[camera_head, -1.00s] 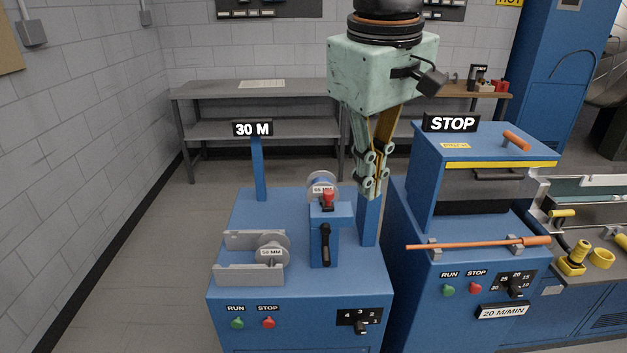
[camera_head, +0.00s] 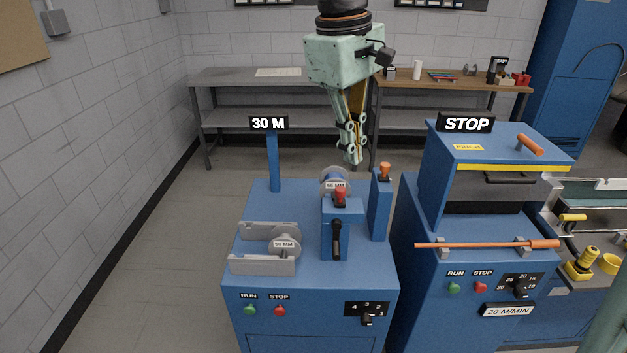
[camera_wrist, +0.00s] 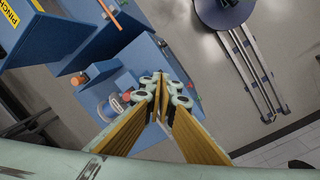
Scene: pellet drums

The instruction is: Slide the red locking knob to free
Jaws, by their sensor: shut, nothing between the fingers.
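The red locking knob (camera_head: 340,195) sits on top of a blue upright block on the left blue machine (camera_head: 310,298), above a black lever handle (camera_head: 336,240). My gripper (camera_head: 353,162) is shut and empty, pointing down. In the head view its tips appear above and slightly right of the red knob and the spool marked 65 MM (camera_head: 336,178), apart from both. In the wrist view my fingers (camera_wrist: 162,76) come together and hide part of the machine.
A blue post with an orange knob (camera_head: 384,172) stands right of the block. A 50 MM spool (camera_head: 285,244) lies in a grey cradle at left. The STOP machine (camera_head: 500,185) stands to the right. A 30 M sign (camera_head: 268,123) rises at the back left.

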